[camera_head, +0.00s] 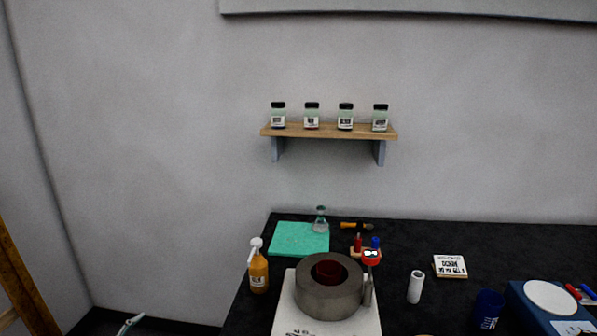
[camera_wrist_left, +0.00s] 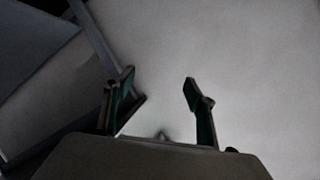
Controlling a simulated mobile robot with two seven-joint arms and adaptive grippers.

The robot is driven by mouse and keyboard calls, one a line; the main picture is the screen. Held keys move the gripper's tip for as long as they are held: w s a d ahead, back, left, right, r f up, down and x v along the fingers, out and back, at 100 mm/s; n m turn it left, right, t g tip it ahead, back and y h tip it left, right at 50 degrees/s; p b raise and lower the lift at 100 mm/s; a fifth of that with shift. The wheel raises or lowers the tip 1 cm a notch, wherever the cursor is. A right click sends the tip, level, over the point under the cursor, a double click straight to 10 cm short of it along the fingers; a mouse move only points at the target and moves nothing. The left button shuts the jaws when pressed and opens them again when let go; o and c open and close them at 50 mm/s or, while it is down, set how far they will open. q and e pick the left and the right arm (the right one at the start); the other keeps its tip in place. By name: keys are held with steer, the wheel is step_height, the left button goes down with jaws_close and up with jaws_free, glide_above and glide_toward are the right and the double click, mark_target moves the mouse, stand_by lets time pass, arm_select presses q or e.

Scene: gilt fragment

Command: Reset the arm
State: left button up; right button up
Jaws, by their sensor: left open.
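My left gripper (camera_wrist_left: 159,82) shows in the left wrist view with its two dark fingers, green on the inner sides, spread apart. It is open, and nothing is between the fingers. A pale grey surface lies behind it, with a dark frame-like shape at the left. My right gripper is not in view.
A black table (camera_head: 400,235) holds a heating unit with a grey ring (camera_head: 310,300), an orange bottle (camera_head: 258,272), a green mat (camera_head: 290,240), a flask (camera_head: 320,222) and a white cylinder (camera_head: 415,287). Several jars stand on a wall shelf (camera_head: 330,131).

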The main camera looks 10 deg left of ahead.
arm_select(q)
steer(key=s+d+f+n+g+h, duration=0.1)
steer(key=s+d+f, duration=0.2)
steer(key=s+d, duration=0.5)
steer(key=s+d+f+n+g+h, duration=0.1)
steer(key=s+d+f, duration=0.3)
steer(key=s+d, duration=0.4)
steer(key=s+d+f+n+g+h, duration=0.1)
steer(key=s+d+f, duration=0.3)
steer(key=s+d, duration=0.4)
steer(key=d, duration=0.3)
steer(key=shift+d+f+n+h, duration=0.2)
steer(key=shift+f+n+h, duration=0.1)
steer(key=shift+h, duration=0.1)
